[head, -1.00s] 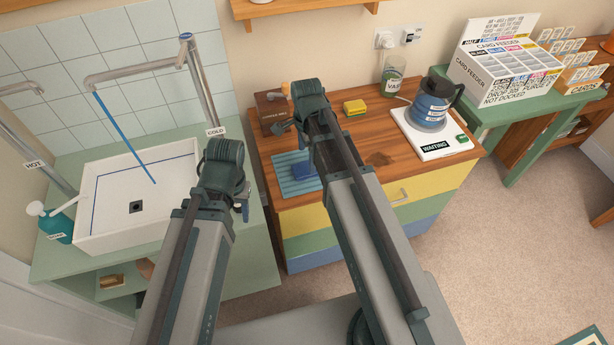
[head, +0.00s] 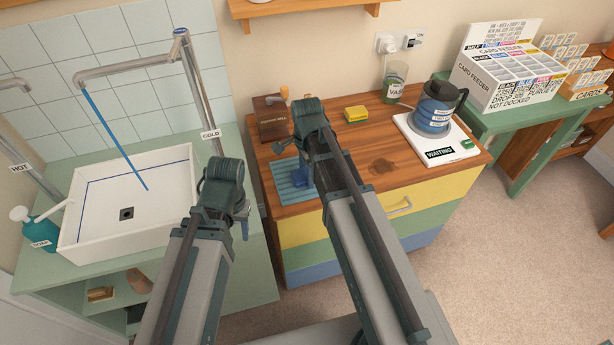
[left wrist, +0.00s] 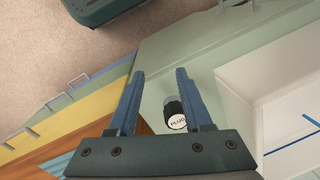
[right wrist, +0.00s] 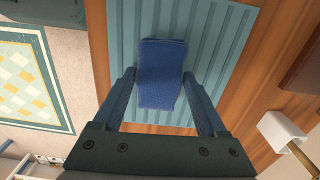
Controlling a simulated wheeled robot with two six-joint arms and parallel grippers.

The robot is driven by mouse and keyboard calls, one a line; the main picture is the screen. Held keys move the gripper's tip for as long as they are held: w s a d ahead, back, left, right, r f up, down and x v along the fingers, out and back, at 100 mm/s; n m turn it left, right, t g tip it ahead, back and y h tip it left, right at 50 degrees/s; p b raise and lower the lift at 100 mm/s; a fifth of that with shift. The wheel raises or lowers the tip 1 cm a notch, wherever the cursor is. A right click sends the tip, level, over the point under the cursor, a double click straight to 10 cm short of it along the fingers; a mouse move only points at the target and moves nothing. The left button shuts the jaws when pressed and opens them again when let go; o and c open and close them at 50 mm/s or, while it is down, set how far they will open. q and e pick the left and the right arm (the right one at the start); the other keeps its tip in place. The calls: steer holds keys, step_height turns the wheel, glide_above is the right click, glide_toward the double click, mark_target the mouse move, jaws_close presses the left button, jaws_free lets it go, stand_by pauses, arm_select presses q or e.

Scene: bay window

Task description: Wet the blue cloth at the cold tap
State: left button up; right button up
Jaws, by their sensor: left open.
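The blue cloth (head: 303,178) lies on a ribbed teal mat (head: 287,180) on the wooden counter, partly hidden by my right arm. In the right wrist view the folded cloth (right wrist: 161,75) is framed by the fingers of my right gripper (right wrist: 160,92), which are apart with gaps on both sides. The cold tap (head: 181,50), labelled COLD, reaches over the white basin (head: 170,170). A thin blue stream (head: 115,135) runs from its spout into the basin. My left gripper (left wrist: 158,88) is open and empty beside the basin, over the green counter edge.
A plug (left wrist: 175,117) stands near my left fingers. The hot tap (head: 12,90) and soap bottle (head: 40,232) are left. A brown mill box (head: 272,120), sponge (head: 356,114), vase (head: 395,80) and kettle (head: 434,110) on a white base stand on the wooden counter.

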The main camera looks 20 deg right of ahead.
jaws_close()
steer(key=shift+r+p, duration=3)
steer(key=shift+p, duration=0.05)
step_height(320, 180, up, 6)
steer(key=p, duration=0.5)
steer(key=shift+f+p, duration=0.15)
steer(key=shift+p, duration=0.15)
